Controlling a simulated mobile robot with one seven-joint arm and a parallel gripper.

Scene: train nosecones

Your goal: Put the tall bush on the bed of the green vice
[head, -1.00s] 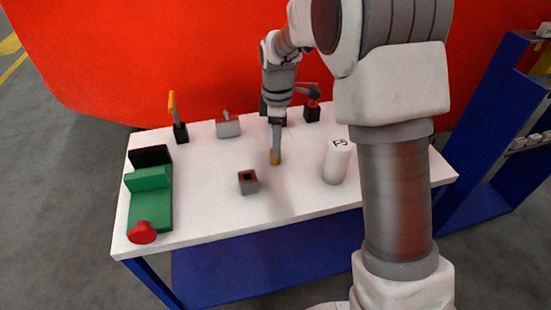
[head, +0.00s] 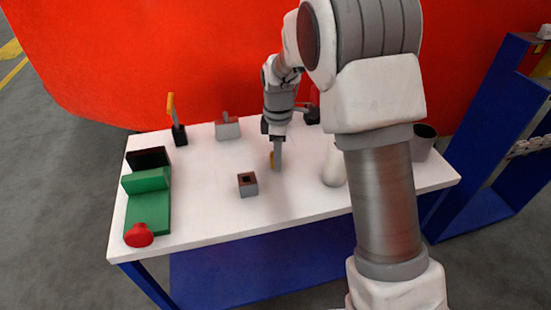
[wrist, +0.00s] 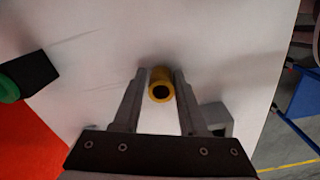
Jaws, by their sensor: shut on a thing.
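The bush, a yellow ring-topped cylinder with a dark hole, shows in the wrist view (wrist: 160,82) between my fingertips. My gripper (wrist: 162,76) is shut on it. In the head view my gripper (head: 276,165) points down near the middle of the table, with a sliver of the yellow bush (head: 272,160) beside the fingers. I cannot tell whether the bush touches the tabletop. The green vice (head: 148,210) lies at the table's left end, with a green jaw, a black block behind and a red knob in front. Its bed between jaw and knob looks bare.
A grey square block with a dark hole (head: 248,184) stands between gripper and vice, nearer the front. Behind are a grey block (head: 227,128) and a yellow-handled tool in a black holder (head: 179,134). A white cylinder (head: 333,170) and a dark-mouthed grey cup (head: 423,142) stand right.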

